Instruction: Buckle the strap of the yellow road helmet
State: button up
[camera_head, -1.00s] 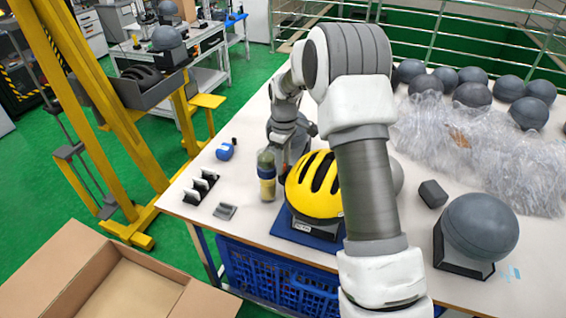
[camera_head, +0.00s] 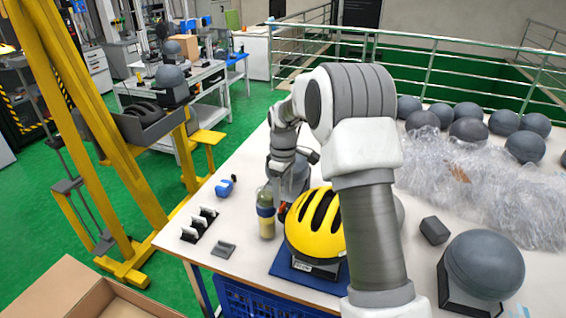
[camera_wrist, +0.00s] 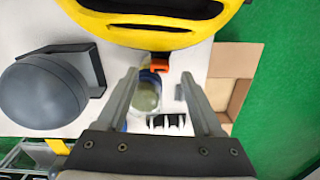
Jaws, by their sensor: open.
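The yellow road helmet (camera_head: 313,228) with black vents sits on a stand with a blue base (camera_head: 283,266) near the table's front edge. In the wrist view the helmet (camera_wrist: 150,24) fills the top. An orange buckle part (camera_wrist: 160,65) on a dark strap hangs below its rim. My gripper (camera_wrist: 160,76) is open, with its two fingers either side of and just below the buckle part; I cannot tell whether they touch it. In the head view the fingers are mostly hidden behind the bottle and helmet. A small orange spot shows there between bottle and helmet.
A green bottle (camera_head: 265,213) stands close left of the helmet. A black rack (camera_head: 199,224), a grey block (camera_head: 222,249) and a blue item (camera_head: 226,187) lie further left. A grey ball on a stand (camera_head: 483,264) and clear plastic wrap (camera_head: 470,180) are at right.

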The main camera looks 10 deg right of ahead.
notch_tip(320, 180, up, 14)
dwell(0.3)
jog(key=shift+d, duration=0.1)
